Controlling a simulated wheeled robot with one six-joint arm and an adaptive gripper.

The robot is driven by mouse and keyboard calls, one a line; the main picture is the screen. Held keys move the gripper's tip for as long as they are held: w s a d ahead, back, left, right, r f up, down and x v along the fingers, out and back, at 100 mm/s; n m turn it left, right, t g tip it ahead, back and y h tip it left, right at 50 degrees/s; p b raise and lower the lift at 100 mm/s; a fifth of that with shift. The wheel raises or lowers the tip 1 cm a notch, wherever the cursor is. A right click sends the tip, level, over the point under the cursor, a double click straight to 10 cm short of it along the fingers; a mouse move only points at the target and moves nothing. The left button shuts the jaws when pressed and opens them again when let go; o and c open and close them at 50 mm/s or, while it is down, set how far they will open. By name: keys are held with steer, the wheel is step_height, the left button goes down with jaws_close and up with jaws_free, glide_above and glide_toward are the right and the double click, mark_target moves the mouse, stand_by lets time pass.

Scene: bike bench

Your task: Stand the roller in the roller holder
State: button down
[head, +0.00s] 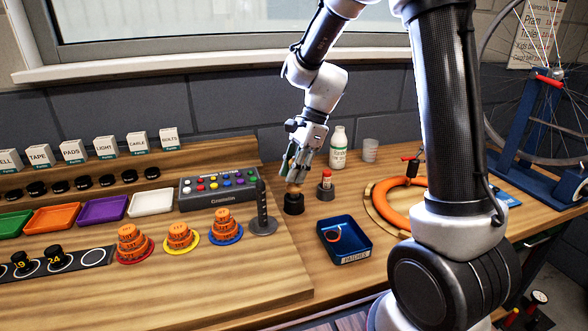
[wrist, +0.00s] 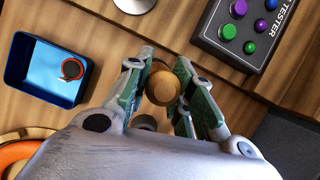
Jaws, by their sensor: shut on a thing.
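My gripper (head: 294,182) is shut on the roller (wrist: 162,86), which shows as a round wooden end between the fingertips in the wrist view. In the head view a small wooden part of the roller (head: 294,188) shows under the fingers. It is directly over the dark round roller holder (head: 293,205) on the bench. The roller looks about upright, and its lower end meets or enters the holder's top. I cannot tell how deep it sits.
A similar dark cup with a red-topped piece (head: 326,186) stands close to the right. A white bottle (head: 338,148) is behind it. A blue tray (head: 345,252) lies in front, a black post (head: 262,215) to the left, and a button box (head: 218,188) behind that.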

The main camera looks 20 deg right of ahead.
steer(key=shift+f, duration=1.1)
steer(key=c, duration=1.2)
jaws_free()
steer(key=shift+o, duration=0.2)
steer(key=s+v, duration=0.1)
steer(key=v, duration=1.1)
steer(key=s+d+r+n+t+h, duration=0.2)
steer(key=s+d+n, duration=0.3)
steer(key=s+n, duration=0.3)
steer(key=s+d+r+n+t+h, duration=0.2)
steer(key=s+d+n, duration=0.3)
steer(key=s, duration=0.9)
steer(key=shift+s+r+n+t+h, duration=0.35)
steer(key=shift+n+t, duration=0.25)
steer(key=shift+n, duration=0.9)
